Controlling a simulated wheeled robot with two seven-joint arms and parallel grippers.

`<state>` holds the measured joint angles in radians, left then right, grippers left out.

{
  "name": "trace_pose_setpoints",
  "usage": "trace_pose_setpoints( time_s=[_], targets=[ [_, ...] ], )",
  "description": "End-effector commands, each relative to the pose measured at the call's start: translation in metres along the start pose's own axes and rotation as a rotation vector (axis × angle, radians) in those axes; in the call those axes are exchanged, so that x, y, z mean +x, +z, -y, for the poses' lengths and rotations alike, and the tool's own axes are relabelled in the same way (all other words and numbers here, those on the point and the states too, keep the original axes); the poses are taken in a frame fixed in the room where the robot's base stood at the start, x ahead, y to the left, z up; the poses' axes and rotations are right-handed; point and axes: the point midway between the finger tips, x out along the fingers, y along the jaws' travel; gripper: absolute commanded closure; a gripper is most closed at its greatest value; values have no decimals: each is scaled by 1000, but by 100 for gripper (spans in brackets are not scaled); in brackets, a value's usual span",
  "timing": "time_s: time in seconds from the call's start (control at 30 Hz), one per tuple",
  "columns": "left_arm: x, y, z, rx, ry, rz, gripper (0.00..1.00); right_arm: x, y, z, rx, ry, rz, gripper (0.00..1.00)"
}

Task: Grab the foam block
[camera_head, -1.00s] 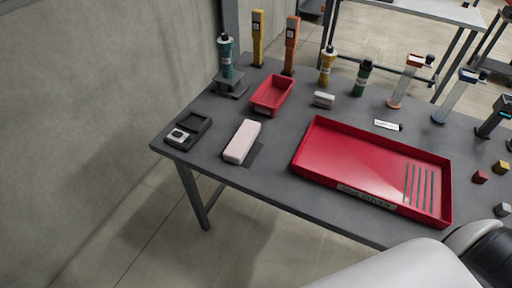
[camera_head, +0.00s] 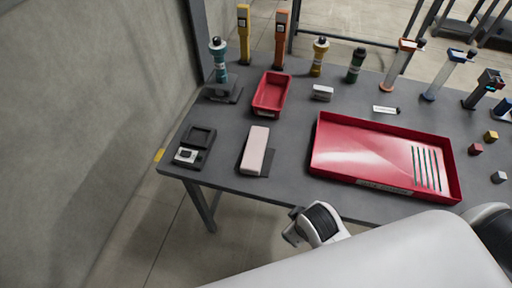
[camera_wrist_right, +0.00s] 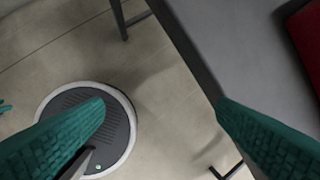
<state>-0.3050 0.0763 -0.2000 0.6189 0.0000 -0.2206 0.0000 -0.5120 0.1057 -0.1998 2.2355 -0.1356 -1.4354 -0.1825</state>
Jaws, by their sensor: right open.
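The foam block, a pale pinkish-white oblong (camera_head: 256,150), lies flat on the grey table (camera_head: 222,172) near its front left edge, with a dark flat patch beside it on the right. My right gripper (camera_wrist_right: 160,102) shows two teal fingers spread wide with nothing between them. In the head view my right arm comes in from the lower right, and its wrist end is at the table's front edge, to the right of and nearer than the block. The wrist view shows floor and table edge between the fingers, not the block. My left gripper is not seen.
A red tray (camera_head: 318,158) fills the middle right of the table. A small red bin (camera_head: 258,108) stands behind the block, and a dark device (camera_head: 184,155) lies to its left. Bottles and upright tools stand along the back. The table's front edge between block and tray is clear.

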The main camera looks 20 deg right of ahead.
Motion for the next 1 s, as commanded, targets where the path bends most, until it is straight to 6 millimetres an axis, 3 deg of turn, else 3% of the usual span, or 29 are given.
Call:
trace_pose_setpoints(
  time_s=[0.37, 0.53, 0.7, 0.87, 1.0],
  targets=[
    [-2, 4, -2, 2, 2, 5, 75, 18, 40, -10, -704, -243, -71, 20],
    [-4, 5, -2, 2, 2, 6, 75, 15, 87, -23, -1306, -488, -197, 20],
    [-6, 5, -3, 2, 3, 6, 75, -5, 133, -42, -1822, -756, -402, 20],
    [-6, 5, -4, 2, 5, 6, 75, -20, 156, -53, -2042, -902, -546, 20],
    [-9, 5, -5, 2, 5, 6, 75, -16, 167, -47, -2090, -938, -589, 20]
  ],
)
